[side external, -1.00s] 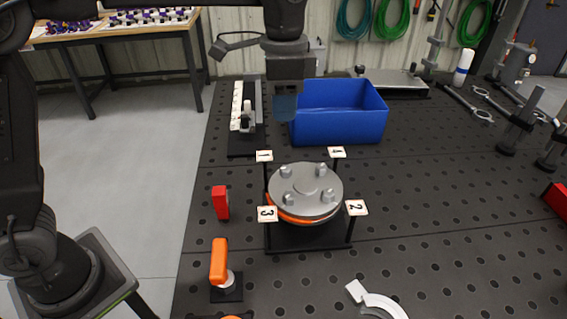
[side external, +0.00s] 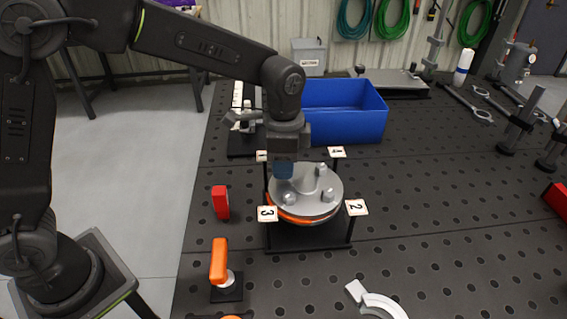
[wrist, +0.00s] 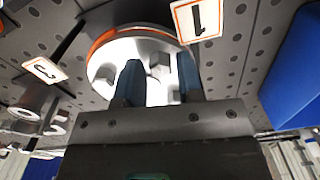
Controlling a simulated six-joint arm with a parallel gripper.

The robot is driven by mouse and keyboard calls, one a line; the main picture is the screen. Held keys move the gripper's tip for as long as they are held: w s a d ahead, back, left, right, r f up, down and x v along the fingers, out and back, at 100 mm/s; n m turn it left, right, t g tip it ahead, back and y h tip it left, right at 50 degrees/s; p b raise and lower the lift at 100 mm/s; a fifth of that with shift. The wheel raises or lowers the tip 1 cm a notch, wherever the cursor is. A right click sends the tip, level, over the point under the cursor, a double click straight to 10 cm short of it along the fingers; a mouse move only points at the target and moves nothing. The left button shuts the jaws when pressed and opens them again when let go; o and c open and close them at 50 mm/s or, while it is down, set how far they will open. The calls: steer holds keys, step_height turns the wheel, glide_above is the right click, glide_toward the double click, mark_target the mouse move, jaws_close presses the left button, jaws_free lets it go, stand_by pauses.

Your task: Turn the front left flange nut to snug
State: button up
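A round silver flange (side external: 313,198) with an orange band under its edge sits on a dark stand, with upright bolts and nuts around its top. The front left nut (side external: 289,198) stands beside card 3 (side external: 267,213). My gripper (side external: 283,176) points down over the flange's back left part, by card 1, and hides the nut there. In the wrist view my gripper's two blue fingers (wrist: 159,72) are apart, with the bright flange (wrist: 115,62) behind them. Whether anything touches the fingers I cannot tell.
Number cards 1 (wrist: 198,18), 2 (side external: 356,207) and 4 (side external: 337,152) stand on posts around the flange. A blue bin (side external: 345,112) is behind. A red block (side external: 220,202) and an orange-handled tool (side external: 219,262) stand to the left. The perforated table right of the flange is mostly clear.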

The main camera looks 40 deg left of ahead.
steer(key=shift+f, duration=0.35)
steer(key=shift+c, duration=0.3)
jaws_close()
steer(key=shift+m, duration=0.3)
steer(key=m, duration=0.3)
steer(key=shift+m, duration=0.3)
steer(key=shift+w+r+m, duration=0.1)
steer(key=shift+w+m, duration=0.05)
steer(key=shift+m, duration=2.05)
